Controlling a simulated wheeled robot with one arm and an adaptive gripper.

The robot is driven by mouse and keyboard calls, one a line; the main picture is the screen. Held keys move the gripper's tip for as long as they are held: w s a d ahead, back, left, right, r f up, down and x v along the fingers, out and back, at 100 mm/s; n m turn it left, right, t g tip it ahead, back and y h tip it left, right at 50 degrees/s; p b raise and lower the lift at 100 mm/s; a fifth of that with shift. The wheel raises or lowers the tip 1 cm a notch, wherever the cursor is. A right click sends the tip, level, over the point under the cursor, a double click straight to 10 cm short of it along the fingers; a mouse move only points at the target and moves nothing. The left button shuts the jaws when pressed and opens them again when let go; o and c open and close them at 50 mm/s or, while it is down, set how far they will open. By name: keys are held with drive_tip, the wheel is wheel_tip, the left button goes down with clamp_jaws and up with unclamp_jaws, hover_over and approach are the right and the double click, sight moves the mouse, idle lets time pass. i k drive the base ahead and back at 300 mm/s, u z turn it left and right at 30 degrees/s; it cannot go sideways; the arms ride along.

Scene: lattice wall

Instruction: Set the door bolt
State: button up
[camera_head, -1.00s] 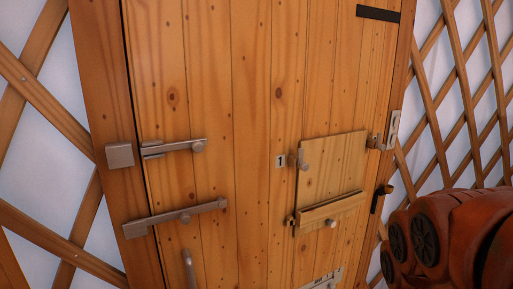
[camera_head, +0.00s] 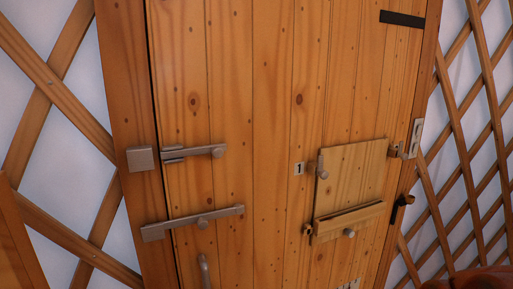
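The wooden door (camera_head: 255,120) fills the middle of the view and looks closed in its frame. On its left side a grey metal sliding bolt (camera_head: 190,153) with a round knob lies level; its left end stops just short of the door edge. A square grey keeper (camera_head: 140,158) sits on the frame to its left, apart from the bolt. My gripper is not in view; only a sliver of my orange arm (camera_head: 475,279) shows at bottom right.
A small hatch (camera_head: 350,183) with a knob and a ledge is on the door's right half. A metal handle (camera_head: 409,140) and a dark latch (camera_head: 400,205) are at the right edge. A grey pull (camera_head: 204,270) is low left. Lattice walls flank the door.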

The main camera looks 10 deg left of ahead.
sight(196, 153)
drive_tip(key=u, duration=1.75)
